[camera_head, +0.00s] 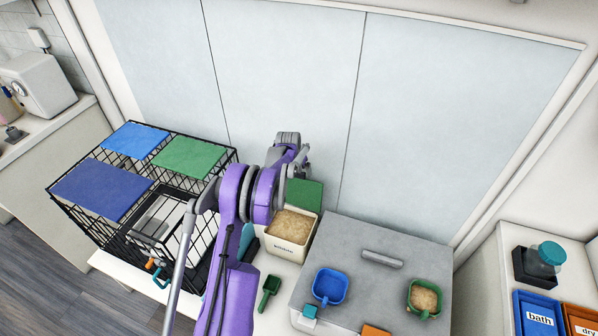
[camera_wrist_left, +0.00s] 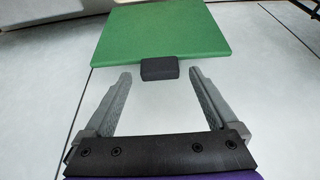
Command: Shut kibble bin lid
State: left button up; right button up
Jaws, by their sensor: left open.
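The kibble bin (camera_head: 287,248) is a cream box with kibble showing in its open top. Its green lid (camera_head: 305,195) is raised at the back edge of the bin. In the left wrist view the lid (camera_wrist_left: 160,32) fills the top middle, with a black tab (camera_wrist_left: 159,68) on its near edge. My right gripper is not in view.
A black wire crate (camera_head: 100,222) with blue and green panels stands left of the bin. A grey box (camera_head: 345,262) carrying a blue scoop (camera_head: 330,287) and a green scoop (camera_head: 424,297) stands to the right. A dark green scoop (camera_head: 269,291) lies in front. A panelled wall rises behind.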

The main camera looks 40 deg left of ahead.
pick_arm(q)
jog(key=shift+w+a+f, duration=0.1)
jog(key=shift+w+f, duration=0.15)
jog(key=shift+f, duration=0.35)
grip_shut()
